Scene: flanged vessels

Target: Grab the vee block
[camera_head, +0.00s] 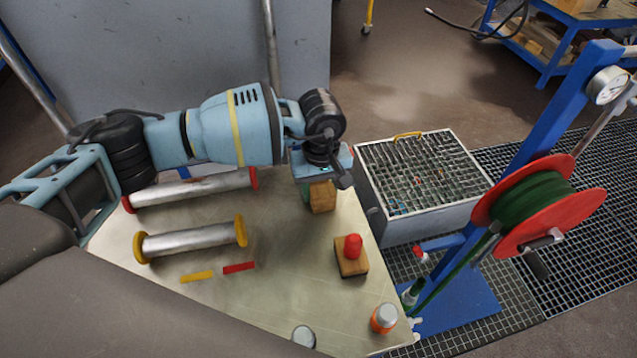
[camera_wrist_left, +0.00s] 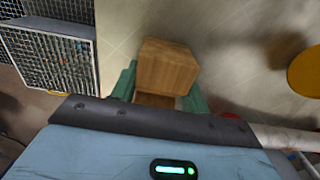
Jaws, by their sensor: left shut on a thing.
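The vee block appears to be the wooden block (camera_head: 322,198) near the far right edge of the table. My left gripper (camera_head: 314,190) reaches down over it from above. In the left wrist view the wooden block (camera_wrist_left: 166,66) sits between the green fingers of my left gripper (camera_wrist_left: 160,98), which is shut on it. The fingers and wrist hide part of the block. I cannot tell whether it touches the table or is slightly raised. My right gripper is not in view.
On the table (camera_head: 290,270) are a red-flanged cylinder (camera_head: 195,188), a yellow-flanged cylinder (camera_head: 190,240), yellow and red strips, a wooden block with a red piece (camera_head: 351,262) and an orange container (camera_head: 384,319). A grated bin (camera_head: 425,222) and hose reel (camera_head: 540,205) stand right.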

